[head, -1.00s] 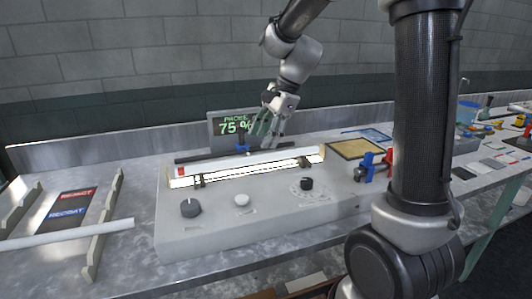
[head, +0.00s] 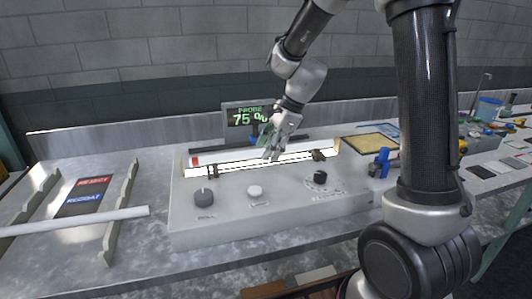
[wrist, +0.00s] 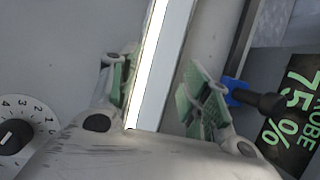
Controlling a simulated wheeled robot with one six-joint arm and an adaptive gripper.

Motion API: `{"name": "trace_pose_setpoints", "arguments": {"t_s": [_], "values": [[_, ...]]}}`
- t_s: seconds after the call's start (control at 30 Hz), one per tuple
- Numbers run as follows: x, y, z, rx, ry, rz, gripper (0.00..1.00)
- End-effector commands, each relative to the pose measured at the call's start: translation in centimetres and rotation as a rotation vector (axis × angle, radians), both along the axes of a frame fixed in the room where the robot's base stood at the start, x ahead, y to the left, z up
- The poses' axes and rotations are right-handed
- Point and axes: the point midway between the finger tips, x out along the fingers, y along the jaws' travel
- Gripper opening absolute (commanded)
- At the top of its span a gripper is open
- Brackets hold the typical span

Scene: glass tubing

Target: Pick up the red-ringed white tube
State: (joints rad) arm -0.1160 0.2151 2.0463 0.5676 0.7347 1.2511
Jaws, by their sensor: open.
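The red-ringed white tube (head: 225,158) lies across the top of the grey bench unit, behind a brightly lit strip. Its red ring (head: 195,161) shows at the left end. My gripper (head: 270,152) is over the tube, right of the ring, and hides part of it. In the wrist view the tube (wrist: 168,60) runs between my two open green-padded fingers (wrist: 160,100), beside the glowing strip. The fingers appear apart from the tube on both sides. The red ring is out of the wrist view.
The grey unit (head: 230,220) has knobs on its front and a 75 % display (head: 247,117) behind. A blue-topped item (wrist: 236,92) stands close to my right finger in the wrist view. Another plain white tube (head: 80,220) lies on a rack at left.

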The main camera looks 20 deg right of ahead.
Motion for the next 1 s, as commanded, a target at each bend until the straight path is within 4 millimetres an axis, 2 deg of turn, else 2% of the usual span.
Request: {"name": "trace_pose_setpoints", "arguments": {"t_s": [0.13,0.17,0.4,0.67,0.77,0.87,1.0], "values": [[0.0,0.0,0.0,0.0,0.0,0.0,0.48],[0.0,0.0,0.0,0.0,0.0,0.0,0.44],[0.0,0.0,0.0,0.0,0.0,0.0,0.01],[0.0,0.0,0.1,0.0,-0.001,0.0,0.0],[0.1,0.0,0.8,0.001,-0.004,0.0,0.0],[0.1,0.0,2.4,0.001,-0.005,0.0,0.0],[0.1,0.0,5.5,0.0,-0.007,0.0,0.0]]}}
